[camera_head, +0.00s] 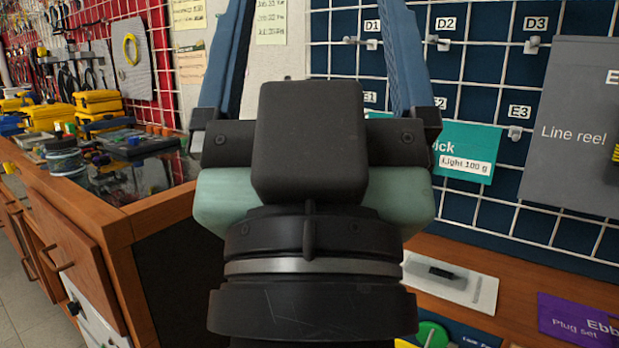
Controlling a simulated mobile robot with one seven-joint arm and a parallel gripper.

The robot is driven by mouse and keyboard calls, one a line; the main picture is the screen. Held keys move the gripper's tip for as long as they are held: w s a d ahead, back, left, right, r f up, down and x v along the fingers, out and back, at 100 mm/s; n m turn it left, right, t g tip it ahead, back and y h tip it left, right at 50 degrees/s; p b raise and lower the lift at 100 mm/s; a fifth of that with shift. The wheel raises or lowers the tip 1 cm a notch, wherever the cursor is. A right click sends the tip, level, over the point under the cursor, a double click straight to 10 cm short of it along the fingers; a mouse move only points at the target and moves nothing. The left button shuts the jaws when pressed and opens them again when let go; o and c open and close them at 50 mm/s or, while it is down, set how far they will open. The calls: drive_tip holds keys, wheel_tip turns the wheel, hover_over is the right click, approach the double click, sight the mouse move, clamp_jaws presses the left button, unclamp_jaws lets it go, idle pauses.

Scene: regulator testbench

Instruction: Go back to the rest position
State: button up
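My gripper (313,40) fills the middle of the head view, seen from behind. Its two blue fingers stand wide apart and point up. Their tips are cut off by the top edge. Nothing shows between the visible parts of the fingers except the wall and the grid panel behind. The black wrist and pale green gripper body hide the middle of the bench and part of the panel.
A dark grid panel (560,120) with labelled hooks carries a grey Line reel board (580,150) and a teal card (468,150). Below is a wooden shelf (500,262) with a white plate (450,284) and purple Plug set card (585,325). A cluttered wooden bench (125,215) stands left.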

wheel_tip(320, 180, up, 36)
drive_tip(key=p, duration=3.5)
drive_tip(key=shift+s+a, duration=0.25)
drive_tip(key=shift+f, duration=0.1)
